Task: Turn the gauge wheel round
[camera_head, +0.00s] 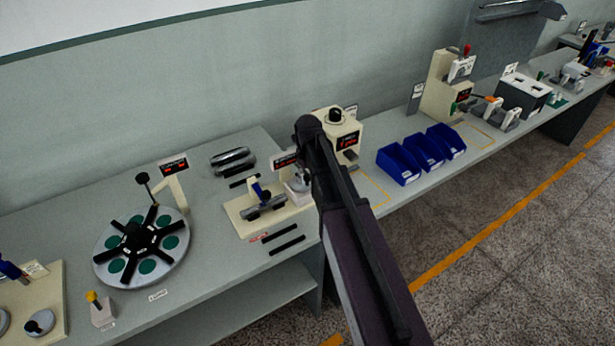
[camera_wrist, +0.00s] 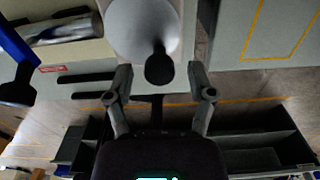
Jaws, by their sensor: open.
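The gauge wheel (camera_wrist: 138,22) is a pale round disc on a light block, at the top of the wrist view. A black crank knob (camera_wrist: 158,68) stands out from its near edge. My gripper (camera_wrist: 161,74) is open, with one finger on each side of the knob and a gap showing at both sides. I cannot tell how far the fingertips are from it in depth. In the head view the wheel (camera_head: 299,183) is partly hidden behind my arm, beside a small red-digit display (camera_head: 286,159). My gripper is hidden there.
Left of the wheel is a cream fixture with a blue-handled lever (camera_head: 258,190). Two black bars (camera_head: 287,245) lie in front. A cream machine with a black knob (camera_head: 335,117) stands behind. Blue bins (camera_head: 398,164) sit to the right, and a round indexing table (camera_head: 112,273) to the left.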

